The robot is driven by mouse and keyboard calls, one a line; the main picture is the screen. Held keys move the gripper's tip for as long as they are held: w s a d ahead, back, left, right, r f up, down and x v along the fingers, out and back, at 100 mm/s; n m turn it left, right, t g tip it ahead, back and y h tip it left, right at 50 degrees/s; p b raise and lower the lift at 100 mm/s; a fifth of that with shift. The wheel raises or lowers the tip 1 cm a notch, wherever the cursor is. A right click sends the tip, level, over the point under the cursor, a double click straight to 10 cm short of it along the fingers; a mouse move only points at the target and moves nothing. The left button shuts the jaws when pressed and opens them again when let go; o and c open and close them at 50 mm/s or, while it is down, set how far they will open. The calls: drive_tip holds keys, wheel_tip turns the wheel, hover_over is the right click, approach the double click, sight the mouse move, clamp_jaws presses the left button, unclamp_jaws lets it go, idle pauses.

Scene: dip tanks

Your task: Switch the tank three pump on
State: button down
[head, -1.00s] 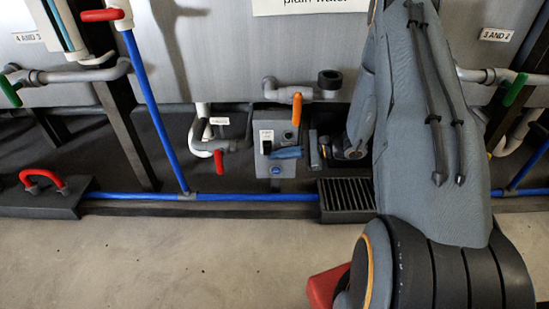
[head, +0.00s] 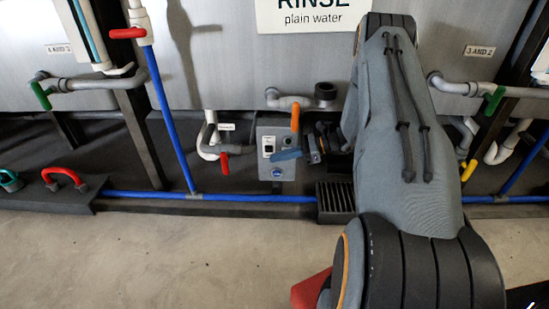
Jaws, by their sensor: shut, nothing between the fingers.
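The grey pump control box (head: 262,170) stands low in front of the tank with the RINSE plain water sign, between the labels "4 AND 3" and "3 AND 2". The switch setting is too small to read.
A red handle (head: 224,164) hangs to the left. A blue pipe (head: 240,198) runs along the floor edge past a dark grate (head: 336,198). My arm hides the area right of the box. The front floor is clear.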

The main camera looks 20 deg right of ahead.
drive_tip(key=shift+a+r+p, duration=0.1)
drive_tip(key=shift+r+p, duration=0.5)
drive_tip(key=shift+r, duration=0.2)
drive_tip(key=shift+w+r, duration=0.1)
